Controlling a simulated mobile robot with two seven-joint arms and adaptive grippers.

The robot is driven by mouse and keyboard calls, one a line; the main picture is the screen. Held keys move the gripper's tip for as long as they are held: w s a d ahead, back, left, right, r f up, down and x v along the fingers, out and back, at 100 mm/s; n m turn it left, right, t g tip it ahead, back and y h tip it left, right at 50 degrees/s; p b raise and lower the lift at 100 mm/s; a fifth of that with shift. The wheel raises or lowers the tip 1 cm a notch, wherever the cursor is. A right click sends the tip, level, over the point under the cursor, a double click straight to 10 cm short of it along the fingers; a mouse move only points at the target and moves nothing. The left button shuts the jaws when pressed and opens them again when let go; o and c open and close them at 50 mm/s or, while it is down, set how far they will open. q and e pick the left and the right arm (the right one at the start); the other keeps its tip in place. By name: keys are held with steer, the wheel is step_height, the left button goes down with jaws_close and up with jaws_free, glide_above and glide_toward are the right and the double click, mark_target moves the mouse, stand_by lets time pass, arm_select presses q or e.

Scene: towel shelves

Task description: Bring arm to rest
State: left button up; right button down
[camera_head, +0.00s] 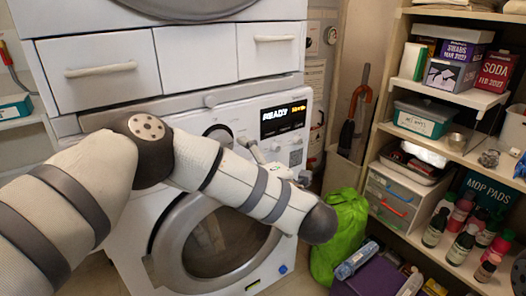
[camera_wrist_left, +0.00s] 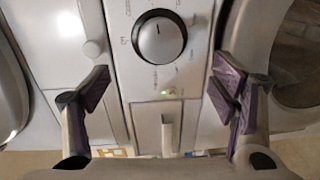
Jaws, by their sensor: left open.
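My left arm (camera_head: 235,178) comes in from the left in the head view, bends at a dark elbow joint and crosses in front of the washing machine. Its far end is by the green bag. My left gripper (camera_wrist_left: 160,88) is open in the left wrist view, with its purple-padded fingers wide apart and nothing between them. It faces a white panel with a round dial (camera_wrist_left: 160,38). In the head view the gripper is mostly hidden behind the forearm. My right gripper is in neither view.
The washing machine (camera_head: 140,232) has a lit display (camera_head: 283,117) and a round door (camera_head: 215,245). A green bag (camera_head: 343,232) stands on the floor to its right. Shelves (camera_head: 465,98) with boxes and bottles fill the right side. White drawers (camera_head: 98,68) are above the washer.

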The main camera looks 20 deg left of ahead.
arm_select(q)
steer(key=s+d+f+m+t+h, duration=0.25)
steer(key=d+f+m+h, duration=0.3)
steer(key=f+m, duration=0.4)
steer(key=s+f+m+g+h+p, duration=0.1)
steer(key=s+f+m+g+h, duration=0.6)
steer(key=s+f+m, duration=0.7)
steer(key=s+a+f+m+g, duration=0.1)
steer(key=s+a+g, duration=0.2)
steer(key=s, duration=0.8)
steer(key=s+a+f+m+g, duration=0.1)
steer(key=s+a+g, duration=0.2)
steer(key=s, duration=0.8)
steer(key=s+a+f+m+g, duration=0.1)
steer(key=s+a+f+g, duration=0.1)
steer(key=s, duration=0.9)
steer(key=shift+a+m+g+p, duration=0.35)
steer(key=shift+a+g, duration=0.1)
steer(key=shift+g, duration=0.2)
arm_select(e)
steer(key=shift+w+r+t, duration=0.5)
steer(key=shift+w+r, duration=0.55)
arm_select(q)
steer(key=shift+h, duration=0.25)
